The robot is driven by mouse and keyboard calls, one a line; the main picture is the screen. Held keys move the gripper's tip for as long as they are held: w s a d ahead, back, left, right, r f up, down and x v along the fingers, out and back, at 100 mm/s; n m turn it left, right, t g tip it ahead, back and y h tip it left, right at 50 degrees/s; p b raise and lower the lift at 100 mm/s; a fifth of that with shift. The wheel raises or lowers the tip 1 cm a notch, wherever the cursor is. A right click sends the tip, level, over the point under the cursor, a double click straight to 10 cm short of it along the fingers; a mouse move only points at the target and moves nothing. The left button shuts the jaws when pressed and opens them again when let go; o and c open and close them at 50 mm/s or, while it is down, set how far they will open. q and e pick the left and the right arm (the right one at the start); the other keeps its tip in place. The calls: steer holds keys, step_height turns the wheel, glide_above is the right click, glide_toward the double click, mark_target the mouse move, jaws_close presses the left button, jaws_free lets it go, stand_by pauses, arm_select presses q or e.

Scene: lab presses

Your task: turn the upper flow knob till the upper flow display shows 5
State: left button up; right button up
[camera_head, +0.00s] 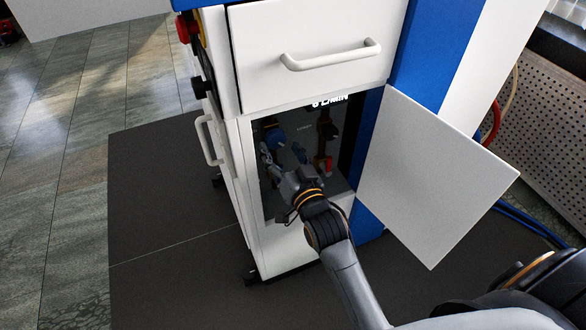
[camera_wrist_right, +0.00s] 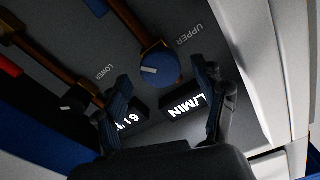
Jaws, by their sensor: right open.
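The upper flow knob (camera_wrist_right: 162,68) is a blue round knob with a white pointer mark, beside the word UPPER in the right wrist view. My right gripper (camera_wrist_right: 162,76) is open; its two fingers stand apart on either side of the knob, and I cannot tell whether they touch it. In the head view my right gripper (camera_head: 281,154) reaches into the open cabinet. A lit display (camera_wrist_right: 187,105) shows L/MIN, its number not visible; a second lit display (camera_wrist_right: 130,118) is partly covered by a finger. Neither reading is clear. My left gripper is not in view.
A dark lower knob (camera_wrist_right: 75,98) sits near the word LOWER, beside copper-coloured pipes. The cabinet door (camera_head: 435,175) stands open at the right. A white drawer (camera_head: 310,50) overhangs the opening, and the side walls leave little room around my arm.

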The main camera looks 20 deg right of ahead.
steer(key=s, duration=0.9)
steer(key=shift+s+d, duration=0.15)
steer(key=shift+s, duration=0.05)
steer(key=s+f+n+g, duration=0.1)
steer(key=s+f+g, duration=0.25)
steer(key=f, duration=0.65)
steer(key=s+f+n+g, duration=0.2)
steer(key=s+f+g, duration=0.15)
steer(key=f, duration=0.65)
steer(key=s+f+n+g, duration=0.1)
steer(key=s+f+g, duration=0.25)
steer(key=f, duration=0.65)
steer(key=s+d+f+n+g, duration=0.25)
steer(key=s+f+g, duration=0.25)
steer(key=s+f, duration=0.4)
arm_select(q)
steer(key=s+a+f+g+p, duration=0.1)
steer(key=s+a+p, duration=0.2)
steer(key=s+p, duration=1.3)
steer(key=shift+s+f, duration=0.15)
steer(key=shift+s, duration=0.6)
arm_select(e)
steer(key=s+d, duration=0.1)
steer(key=s, duration=0.8)
steer(key=s+d+f+g, duration=0.1)
steer(key=s+d, duration=0.1)
steer(key=s, duration=0.7)
steer(key=shift+s+d+f+h, duration=0.2)
steer(key=shift+d+f+h, duration=0.05)
steer(key=shift+d+h, duration=0.05)
